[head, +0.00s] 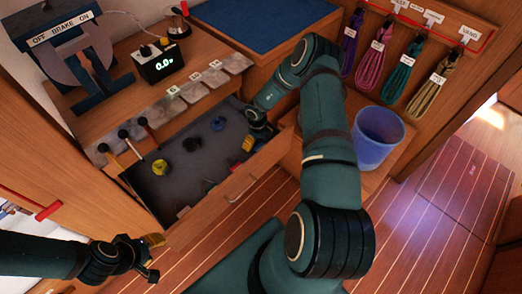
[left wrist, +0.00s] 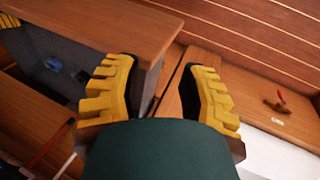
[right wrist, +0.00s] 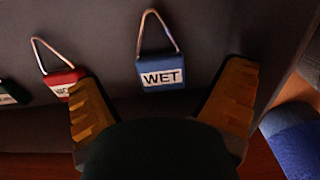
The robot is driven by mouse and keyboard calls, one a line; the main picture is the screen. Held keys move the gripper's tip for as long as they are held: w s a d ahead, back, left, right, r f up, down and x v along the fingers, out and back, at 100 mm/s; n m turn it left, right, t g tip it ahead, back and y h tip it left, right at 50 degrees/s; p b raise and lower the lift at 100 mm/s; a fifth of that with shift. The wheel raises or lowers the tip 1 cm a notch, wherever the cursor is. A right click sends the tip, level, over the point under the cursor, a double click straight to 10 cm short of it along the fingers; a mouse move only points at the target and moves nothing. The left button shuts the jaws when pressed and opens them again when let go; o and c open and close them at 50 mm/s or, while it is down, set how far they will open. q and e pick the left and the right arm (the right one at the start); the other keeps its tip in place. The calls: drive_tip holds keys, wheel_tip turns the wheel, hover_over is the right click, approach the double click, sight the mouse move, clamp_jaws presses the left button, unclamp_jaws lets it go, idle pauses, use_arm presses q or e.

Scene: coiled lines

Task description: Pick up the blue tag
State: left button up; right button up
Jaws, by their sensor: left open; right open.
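The blue tag (right wrist: 162,73) shows in the right wrist view. It has a white label reading WET and a wire loop, and lies on a dark grey surface. My right gripper (right wrist: 162,90) is open, with one finger on each side of the tag's lower part in the picture; I see no contact. In the head view my right gripper (head: 249,144) is at the right end of the open drawer, and the tag cannot be made out there. My left gripper (head: 146,252) is open and empty in front of the drawer; it also shows in the left wrist view (left wrist: 160,80).
A red tag (right wrist: 62,82) lies left of the blue one, partly behind a finger, with a dark green tag (right wrist: 12,93) farther left. The open drawer (head: 230,190) holds several small items, one yellow (head: 160,167). A blue bucket (head: 378,140) stands right of my right arm.

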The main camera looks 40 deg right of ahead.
sight(258, 145)
wheel_tip(258, 145, down, 4)
drive_tip(key=shift+r+b, duration=0.2)
drive_tip(key=shift+b, duration=0.2)
drive_tip(key=shift+s, duration=0.1)
drive_tip(key=c, duration=1.3)
drive_tip(key=shift+r, duration=0.1)
wheel_tip(258, 145, up, 10)
drive_tip(key=p, duration=0.2)
drive_tip(key=shift+p, duration=0.4)
